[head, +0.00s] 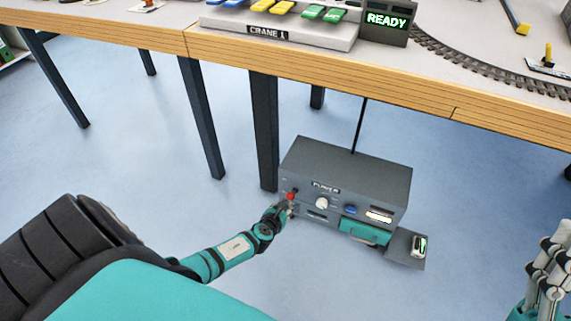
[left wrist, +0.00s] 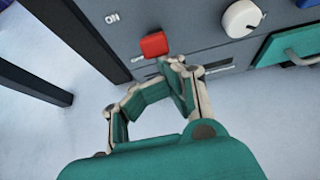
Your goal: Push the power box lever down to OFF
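The grey power box (head: 345,172) stands on the floor below the table's front edge. Its red lever knob (head: 291,196) is at the left end of the front panel. In the left wrist view the red knob (left wrist: 153,44) sits below and right of the ON label (left wrist: 112,18). In the head view the left gripper (head: 285,209) partly covers the panel below the knob. My right gripper (head: 548,262) is at the right edge, away from the box.
A small plate (head: 410,240) juts out at the right. A table leg (head: 265,130) stands close behind the box's left side. The floor in front is clear.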

